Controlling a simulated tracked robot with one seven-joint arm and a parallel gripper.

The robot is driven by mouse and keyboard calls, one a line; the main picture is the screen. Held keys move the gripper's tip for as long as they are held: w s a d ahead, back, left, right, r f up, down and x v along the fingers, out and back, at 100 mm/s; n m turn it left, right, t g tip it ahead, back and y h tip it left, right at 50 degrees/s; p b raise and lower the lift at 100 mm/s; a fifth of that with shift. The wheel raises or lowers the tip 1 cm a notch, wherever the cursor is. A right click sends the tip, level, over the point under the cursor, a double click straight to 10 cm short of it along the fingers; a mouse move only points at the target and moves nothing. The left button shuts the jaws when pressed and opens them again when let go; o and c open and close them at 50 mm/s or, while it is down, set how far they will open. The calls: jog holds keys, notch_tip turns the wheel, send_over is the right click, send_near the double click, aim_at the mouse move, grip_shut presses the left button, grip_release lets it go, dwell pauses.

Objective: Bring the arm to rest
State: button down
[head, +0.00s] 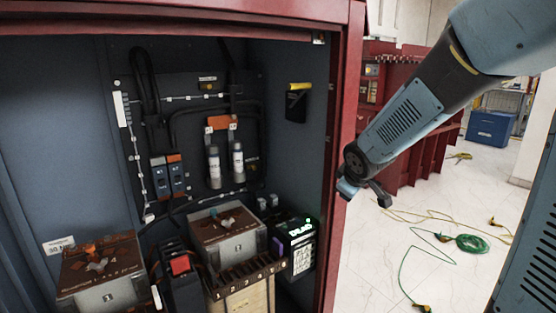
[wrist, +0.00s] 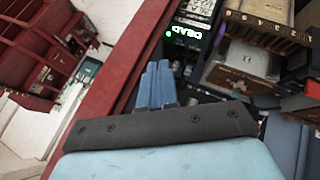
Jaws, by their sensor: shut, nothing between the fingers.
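My arm (head: 405,115) reaches in from the upper right in the head view. My gripper (head: 366,196) hangs at its end, just right of the cabinet's red door frame (head: 342,120), outside the opening. In the wrist view the two blue fingers (wrist: 158,85) lie side by side, shut with nothing between them. In the head view the fingertips are small and partly hidden by the wrist.
The open cabinet holds a box with a green "DEAD" display (head: 296,245), a lidded box (head: 229,235) and a rust-topped box (head: 100,268). A green cable (head: 472,243) lies on the pale floor at right. A blue bin (head: 490,129) stands farther back.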

jog(key=s+d+r+m, duration=0.1)
jog(key=s+r+m, duration=0.2)
jog(key=s, duration=0.5)
jog(key=s+d+r+m+g, duration=0.1)
jog(key=s+d+r+m, duration=0.1)
jog(key=s, duration=0.7)
jog(key=s+d+r+m+g, duration=0.1)
jog(key=s+r+m, duration=0.3)
jog(key=s, duration=0.4)
jog(key=shift+s+d, duration=0.3)
jog(key=shift+d, duration=0.1)
